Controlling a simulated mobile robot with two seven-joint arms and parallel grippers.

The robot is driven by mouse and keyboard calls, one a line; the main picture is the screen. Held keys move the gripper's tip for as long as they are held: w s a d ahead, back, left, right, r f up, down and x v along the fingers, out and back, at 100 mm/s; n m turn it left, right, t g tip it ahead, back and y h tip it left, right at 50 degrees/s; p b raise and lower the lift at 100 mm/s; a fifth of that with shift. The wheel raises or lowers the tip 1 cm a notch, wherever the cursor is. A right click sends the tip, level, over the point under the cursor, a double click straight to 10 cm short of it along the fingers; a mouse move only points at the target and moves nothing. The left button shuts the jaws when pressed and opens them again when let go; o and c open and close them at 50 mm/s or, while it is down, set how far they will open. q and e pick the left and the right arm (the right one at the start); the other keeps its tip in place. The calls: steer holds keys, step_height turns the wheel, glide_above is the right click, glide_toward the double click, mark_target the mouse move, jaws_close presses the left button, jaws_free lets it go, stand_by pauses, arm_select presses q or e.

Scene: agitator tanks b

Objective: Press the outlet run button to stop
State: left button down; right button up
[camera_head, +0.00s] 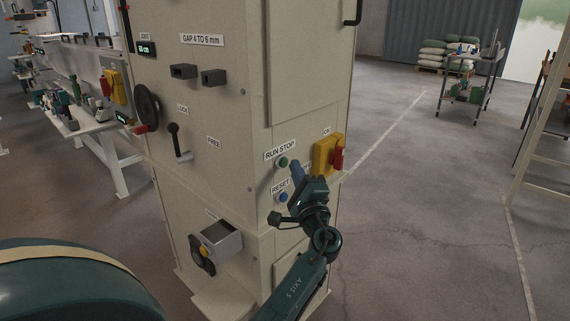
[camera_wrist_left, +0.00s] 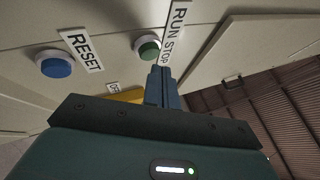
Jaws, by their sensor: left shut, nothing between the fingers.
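A green button (camera_head: 282,162) sits under the "RUN STOP" label (camera_head: 280,150) on the beige cabinet (camera_head: 226,120). In the left wrist view the green button (camera_wrist_left: 148,47) is just beyond my fingertips, slightly left of them. My left gripper (camera_head: 296,167) is shut and empty, its blue fingers pointing up beside the green button. In the left wrist view its fingertips (camera_wrist_left: 161,70) appear close to the "RUN STOP" label; I cannot tell whether they touch the panel. My right gripper is not in view.
A blue button (camera_head: 282,197) by the "RESET" label lies below. A yellow switch with a red handle (camera_head: 328,155) is close on the right. A crank lever (camera_head: 178,143) and a black handwheel (camera_head: 147,107) are farther left. Floor right of the cabinet is clear.

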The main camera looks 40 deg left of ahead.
arm_select(q)
steer(key=d+b, duration=0.1)
steer(key=d, duration=0.4)
steer(key=shift+s, duration=0.2)
steer(key=shift+s+f, duration=0.1)
stand_by(0.7)
